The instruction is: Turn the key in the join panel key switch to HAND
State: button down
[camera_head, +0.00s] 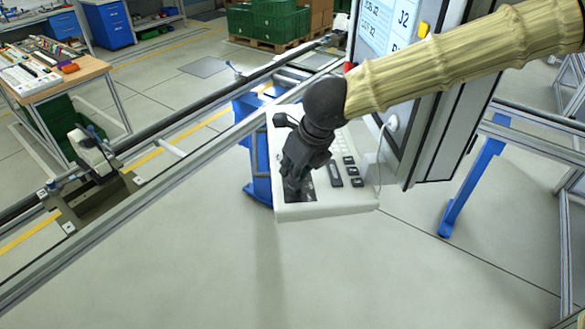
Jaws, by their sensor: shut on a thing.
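The join panel (322,209) is a pale, sloped box with dark keys on its right part, in the middle of the head view. My gripper (300,190) is dark and reaches down over the left part of the panel, at a dark plate. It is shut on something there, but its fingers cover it. The key, the key switch and its position marks are hidden or too small to make out. My arm comes in from the upper right in a ribbed tan sleeve.
A tall grey cabinet with a screen (377,25) stands behind the panel, right. Metal rails (150,185) run diagonally on the left. A workbench (55,75) with small items is at far left. Green crates (268,22) stand behind. The floor in front is clear.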

jog(key=c, duration=2)
grip_release()
jog(key=shift+s+a+r+n+g+y, duration=0.1)
jog(key=shift+a+r+n+g+y, duration=0.1)
jog(key=shift+n, duration=0.35)
jog(key=shift+s+a+r+n+g+y, duration=0.1)
jog(key=shift+n+y, duration=0.1)
jog(key=shift+n, duration=0.35)
jog(key=o, duration=1.1)
jog(key=shift+d+f, duration=0.1)
jog(key=shift+w+d+f, duration=0.1)
jog(key=o, duration=0.5)
jog(key=shift+d+f, duration=0.1)
jog(key=shift+w, duration=0.1)
jog(key=shift+d, duration=0.1)
